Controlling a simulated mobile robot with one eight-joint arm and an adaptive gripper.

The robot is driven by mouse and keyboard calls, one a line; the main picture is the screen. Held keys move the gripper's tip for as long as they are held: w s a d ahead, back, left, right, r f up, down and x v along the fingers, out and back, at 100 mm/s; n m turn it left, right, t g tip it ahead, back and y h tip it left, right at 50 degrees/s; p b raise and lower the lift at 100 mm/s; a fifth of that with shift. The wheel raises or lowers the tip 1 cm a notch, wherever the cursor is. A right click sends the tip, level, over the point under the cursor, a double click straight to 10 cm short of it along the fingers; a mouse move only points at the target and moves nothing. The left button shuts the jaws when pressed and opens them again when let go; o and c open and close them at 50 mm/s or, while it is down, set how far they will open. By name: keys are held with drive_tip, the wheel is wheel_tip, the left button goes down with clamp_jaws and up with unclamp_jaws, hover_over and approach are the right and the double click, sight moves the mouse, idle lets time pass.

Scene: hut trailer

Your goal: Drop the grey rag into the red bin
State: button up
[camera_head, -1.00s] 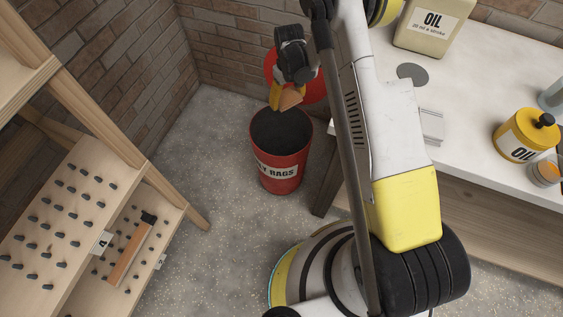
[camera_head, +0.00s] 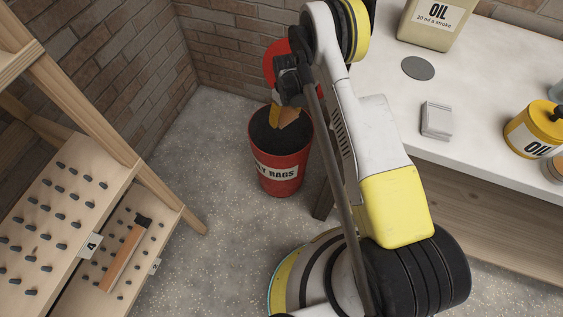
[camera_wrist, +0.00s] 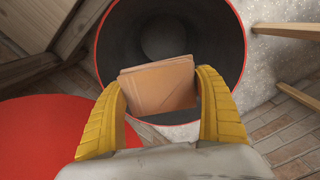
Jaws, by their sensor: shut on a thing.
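The red bin (camera_head: 280,180) stands on the floor, its label reading partly "Y RAGS", its dark mouth open upward. My gripper (camera_head: 279,120) is at the bin's mouth, pointing down, with yellow fingers. It is shut on a tan-brown folded cloth (camera_wrist: 160,86), which hangs over the bin opening in the wrist view. The red bin (camera_wrist: 242,50) shows below it there, with a dark, empty-looking inside. The held cloth looks tan, not grey.
The red lid (camera_head: 277,62) stands open behind the bin, also in the wrist view (camera_wrist: 60,140). The white table (camera_head: 470,80) at right bears oil containers (camera_head: 534,132) and a grey disc (camera_head: 418,68). A wooden pegged rack (camera_head: 60,215) stands left. Floor between is clear.

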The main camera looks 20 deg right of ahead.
drive_tip(key=shift+f, duration=0.1)
drive_tip(key=o, duration=1.3)
drive_tip(key=shift+c, duration=0.2)
wheel_tip(320, 180, up, 12)
